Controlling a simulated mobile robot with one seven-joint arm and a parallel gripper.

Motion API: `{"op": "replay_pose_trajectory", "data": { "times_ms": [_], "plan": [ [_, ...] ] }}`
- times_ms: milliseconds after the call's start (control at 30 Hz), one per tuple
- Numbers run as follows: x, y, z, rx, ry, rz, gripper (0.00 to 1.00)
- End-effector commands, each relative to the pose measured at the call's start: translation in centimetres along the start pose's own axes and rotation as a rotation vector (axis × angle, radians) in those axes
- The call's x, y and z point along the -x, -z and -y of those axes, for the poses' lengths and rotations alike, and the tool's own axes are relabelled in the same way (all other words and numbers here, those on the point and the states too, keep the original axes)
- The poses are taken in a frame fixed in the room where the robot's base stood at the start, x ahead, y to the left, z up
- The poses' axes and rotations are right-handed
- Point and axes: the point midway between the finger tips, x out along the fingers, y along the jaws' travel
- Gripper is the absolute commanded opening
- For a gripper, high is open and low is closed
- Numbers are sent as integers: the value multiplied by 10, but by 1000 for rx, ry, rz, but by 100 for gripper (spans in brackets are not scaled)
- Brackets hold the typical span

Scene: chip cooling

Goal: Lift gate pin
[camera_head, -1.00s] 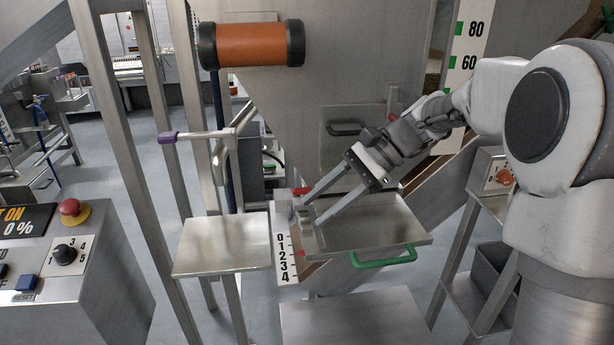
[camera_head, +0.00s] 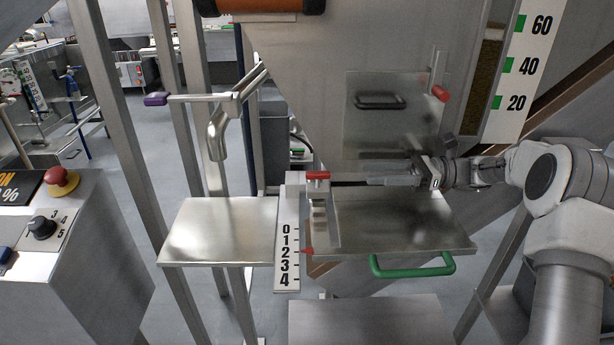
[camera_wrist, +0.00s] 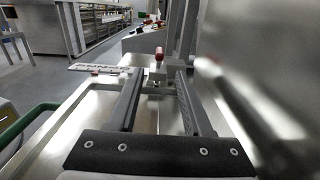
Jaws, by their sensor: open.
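The gate pin with a red T-shaped handle (camera_head: 318,175) stands upright in the metal block beside the white 0–4 scale (camera_head: 287,250). In the wrist view its red top (camera_wrist: 159,51) shows straight ahead, centred between the finger lines. My gripper (camera_head: 350,183) lies level to the right of the pin, its fingers pointing left at about handle height. In the wrist view my gripper (camera_wrist: 159,80) is open, with nothing between the fingers. The pin appears just beyond the fingertips; the exact gap cannot be told.
A bare metal tray with a green handle (camera_head: 412,268) lies below my gripper. Another flat plate (camera_head: 222,232) is left of the scale. A hatch with a dark handle (camera_head: 380,101) and a red-tipped latch (camera_head: 440,93) rises behind. A purple-tipped lever (camera_head: 156,99) is at left.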

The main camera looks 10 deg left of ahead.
Motion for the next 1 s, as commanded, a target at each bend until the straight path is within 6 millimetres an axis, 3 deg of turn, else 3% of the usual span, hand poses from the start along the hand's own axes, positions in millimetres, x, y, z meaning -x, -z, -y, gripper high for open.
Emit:
{"op": "replay_pose_trajectory", "data": {
  "times_ms": [600, 800, 1000],
  "plan": [
    [-130, 3, -2, 1, -4, -2, 50],
    [-152, 2, -1, 1, -2, -2, 50],
    [-157, 1, -1, 0, -1, -2, 50]
  ]
}}
